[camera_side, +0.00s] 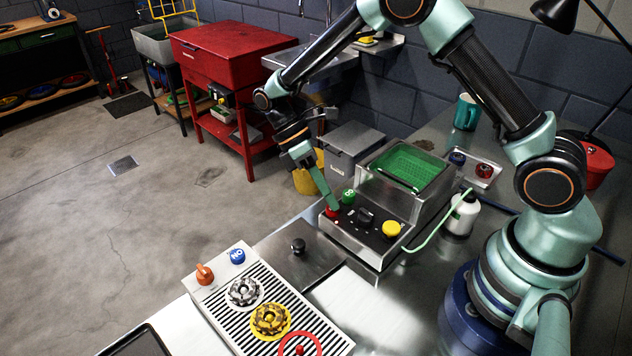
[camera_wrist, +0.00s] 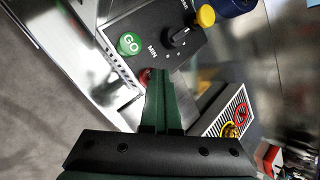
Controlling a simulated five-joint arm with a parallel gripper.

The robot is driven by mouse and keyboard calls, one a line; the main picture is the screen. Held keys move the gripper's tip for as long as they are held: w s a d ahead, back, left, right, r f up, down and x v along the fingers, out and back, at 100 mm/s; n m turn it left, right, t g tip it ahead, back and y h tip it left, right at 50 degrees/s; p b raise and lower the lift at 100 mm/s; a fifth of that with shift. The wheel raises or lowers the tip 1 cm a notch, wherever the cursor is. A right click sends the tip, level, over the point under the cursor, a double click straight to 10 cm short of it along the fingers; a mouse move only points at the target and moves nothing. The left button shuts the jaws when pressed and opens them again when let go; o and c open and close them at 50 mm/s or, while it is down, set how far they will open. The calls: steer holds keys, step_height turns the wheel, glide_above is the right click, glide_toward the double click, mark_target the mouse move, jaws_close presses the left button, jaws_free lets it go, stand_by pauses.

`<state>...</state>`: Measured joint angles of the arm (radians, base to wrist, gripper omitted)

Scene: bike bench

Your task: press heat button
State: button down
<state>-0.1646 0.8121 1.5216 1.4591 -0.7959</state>
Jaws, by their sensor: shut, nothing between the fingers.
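The control panel (camera_side: 363,225) is on the front of a steel box with a green-filled basin. It carries a green GO button (camera_side: 348,196), a red button (camera_side: 331,212), a black knob (camera_side: 366,216) and a yellow button (camera_side: 391,229). I cannot read a heat label on any button. My gripper (camera_side: 334,207) is shut and empty, pointing down at the red button. In the wrist view my fingertips (camera_wrist: 158,73) partly cover the red button (camera_wrist: 143,77); GO (camera_wrist: 129,44) is beyond. I cannot tell whether the tip touches the red button.
A slatted tray (camera_side: 220,306) with metal cogs and a blue knob (camera_side: 237,256) lies in front. A white bottle (camera_side: 462,214) with a green hose stands right of the box. Bare steel bench (camera_side: 350,305) lies between tray and box.

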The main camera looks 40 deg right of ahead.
mark_target(328, 206)
steer(key=shift+f, duration=0.35)
steer(key=shift+r, duration=3.5)
